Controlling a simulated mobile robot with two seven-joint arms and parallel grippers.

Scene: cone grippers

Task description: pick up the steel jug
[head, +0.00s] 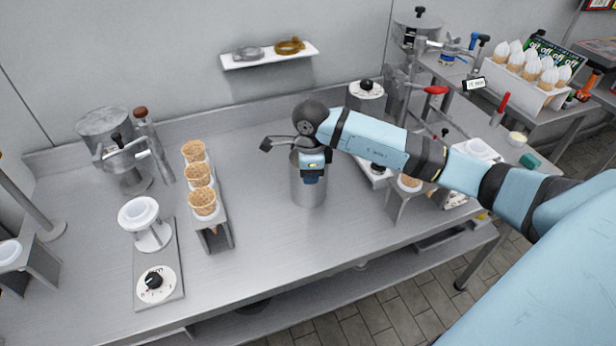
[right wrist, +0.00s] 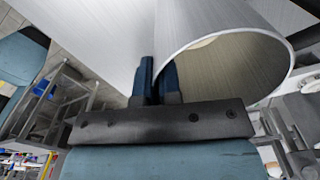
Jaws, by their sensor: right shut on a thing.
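The steel jug (head: 307,190) is a plain, upright metal cylinder near the middle of the steel worktable. My right gripper (head: 313,172) reaches down from the right and is shut on the jug's upper wall. In the right wrist view, the jug (right wrist: 195,30) shows its open round mouth and pale inside. The two dark blue fingertips (right wrist: 157,82) are close together at its rim. The arm hides part of the jug's top in the head view. I cannot tell whether its base touches the table. My left gripper is not in view.
A stand with several waffle cones (head: 201,186) is left of the jug, beside a scale with a white cup (head: 157,278). A cone holder (head: 400,200) and a lidded pot (head: 366,98) are to the right. The table (head: 270,275) is clear in front.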

